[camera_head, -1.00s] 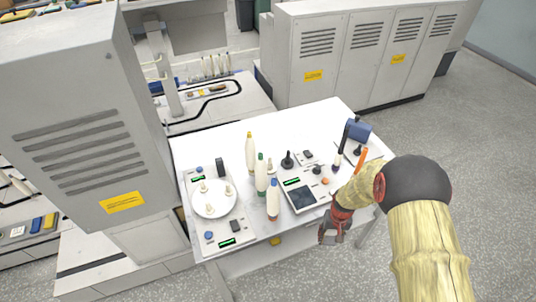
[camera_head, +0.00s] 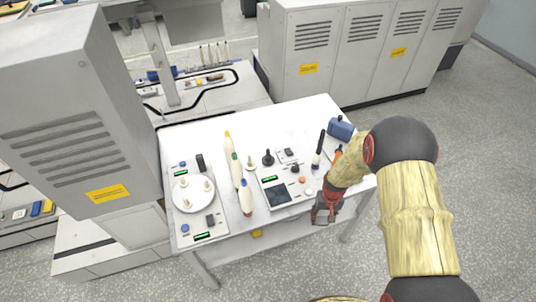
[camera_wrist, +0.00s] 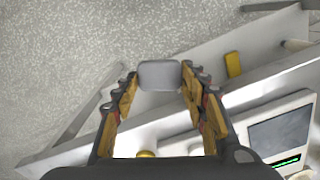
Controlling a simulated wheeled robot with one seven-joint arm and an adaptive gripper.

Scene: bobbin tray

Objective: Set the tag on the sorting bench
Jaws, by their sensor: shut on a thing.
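A small grey rounded tag (camera_wrist: 159,75) sits between the fingertips of my gripper (camera_wrist: 158,82) in the wrist view. The fingers are shut on its two sides, and pale floor shows behind it. In the head view my gripper (camera_head: 324,214) hangs at the front right edge of a white bench (camera_head: 290,115); the tag cannot be made out there. I take this white bench to be the sorting bench. Its top and front edge also show in the wrist view (camera_wrist: 260,97), below and right of the tag.
The bench carries a round white plate with pegs (camera_head: 193,195), tall bobbins (camera_head: 246,198), a control panel with a dark screen (camera_head: 282,193) and a blue object (camera_head: 340,129). The back middle of the top is clear. A grey cabinet (camera_head: 75,130) stands at left.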

